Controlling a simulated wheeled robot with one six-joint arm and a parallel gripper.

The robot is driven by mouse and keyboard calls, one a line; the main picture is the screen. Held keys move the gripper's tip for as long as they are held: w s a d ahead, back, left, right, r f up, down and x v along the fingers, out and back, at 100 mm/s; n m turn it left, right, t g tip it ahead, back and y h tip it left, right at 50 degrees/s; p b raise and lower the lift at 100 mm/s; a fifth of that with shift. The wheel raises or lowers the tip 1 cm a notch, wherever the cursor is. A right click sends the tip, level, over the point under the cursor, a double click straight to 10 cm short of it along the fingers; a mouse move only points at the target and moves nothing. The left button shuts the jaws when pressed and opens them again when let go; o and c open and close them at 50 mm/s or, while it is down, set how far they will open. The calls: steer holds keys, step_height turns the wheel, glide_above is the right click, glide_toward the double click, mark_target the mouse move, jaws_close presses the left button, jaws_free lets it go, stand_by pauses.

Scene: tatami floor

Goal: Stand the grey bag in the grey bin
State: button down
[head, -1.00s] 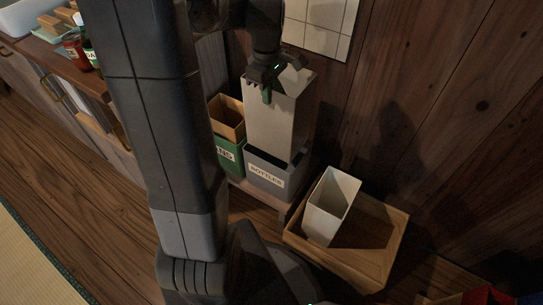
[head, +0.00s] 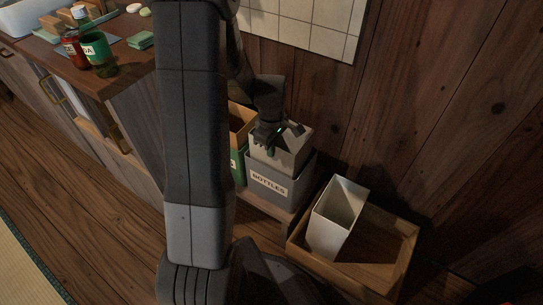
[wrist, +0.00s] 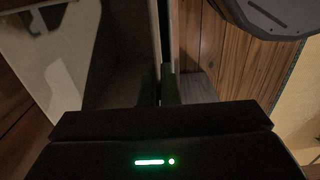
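The grey bag (head: 296,149) is upright and sunk deep into the grey bin (head: 291,168), which is labelled BOTTLES. Only its top part shows above the bin's rim. My gripper (head: 270,147) is at the bag's near left rim, pointing down, with one finger outside the wall. In the wrist view my gripper (wrist: 165,88) is shut on the bag's thin wall, with the bag's wall edge running up from between the fingers. The bag's bottom is hidden inside the bin.
A green bin (head: 238,163) with a brown bag (head: 241,122) stands left of the grey bin. A wooden tray (head: 385,262) with a pale open bag (head: 325,228) is to the right. A counter (head: 110,76) with bottles is at left; a plank wall is behind.

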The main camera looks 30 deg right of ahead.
steer(key=shift+f+b, duration=0.3)
steer(key=shift+f, duration=1.35)
steer(key=c, duration=1.7)
jaws_free()
step_height(320, 180, up, 12)
steer(key=p, duration=0.3)
steer(key=shift+r+p, duration=0.2)
steer(key=shift+p, duration=0.1)
